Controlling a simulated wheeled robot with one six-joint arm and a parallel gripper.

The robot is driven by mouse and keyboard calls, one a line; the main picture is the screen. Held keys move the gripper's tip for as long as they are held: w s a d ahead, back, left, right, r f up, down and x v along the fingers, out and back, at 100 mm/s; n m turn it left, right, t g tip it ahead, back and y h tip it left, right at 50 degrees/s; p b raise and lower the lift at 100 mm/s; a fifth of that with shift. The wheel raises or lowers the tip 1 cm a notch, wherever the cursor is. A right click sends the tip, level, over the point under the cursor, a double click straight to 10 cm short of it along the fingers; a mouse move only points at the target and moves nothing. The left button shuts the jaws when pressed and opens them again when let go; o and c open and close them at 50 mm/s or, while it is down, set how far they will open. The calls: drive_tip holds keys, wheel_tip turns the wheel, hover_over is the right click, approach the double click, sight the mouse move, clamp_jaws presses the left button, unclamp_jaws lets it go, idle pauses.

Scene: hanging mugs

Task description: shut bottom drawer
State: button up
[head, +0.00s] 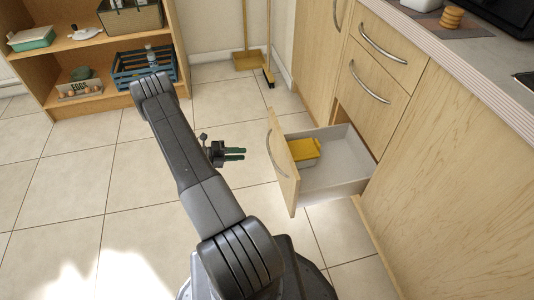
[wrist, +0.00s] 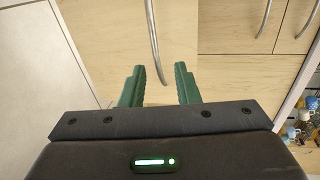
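The bottom drawer stands pulled well out of the cabinet in the head view. Its wooden front (head: 284,168) faces left and carries a curved metal handle (head: 271,152). A yellow box (head: 304,152) lies inside, behind the front. My gripper (head: 243,154) is left of the drawer front, its green fingers pointing at it with a gap between. In the wrist view my gripper (wrist: 159,66) is open and empty. The handle (wrist: 153,38) shows ahead, roughly in line with the space between the fingers, on the drawer front (wrist: 105,40).
Upper drawers (head: 372,88) are shut in the cabinet beneath the counter (head: 470,65). A wooden shelf (head: 110,98) with boxes and a blue crate stands at the back left. A broom (head: 246,58) leans by the wall. The tiled floor (head: 140,190) left of the drawer is clear.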

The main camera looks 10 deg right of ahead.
sight(271, 153)
drive_tip(key=shift+n, duration=0.3)
drive_tip(key=b+x, duration=0.1)
drive_tip(key=x, duration=0.8)
drive_tip(key=f+b+x, duration=0.1)
drive_tip(key=x, duration=0.3)
drive_tip(key=shift+w+d+f+b, duration=0.1)
drive_tip(key=shift+w+d+b, duration=0.2)
drive_tip(key=shift+w, duration=0.1)
clamp_jaws()
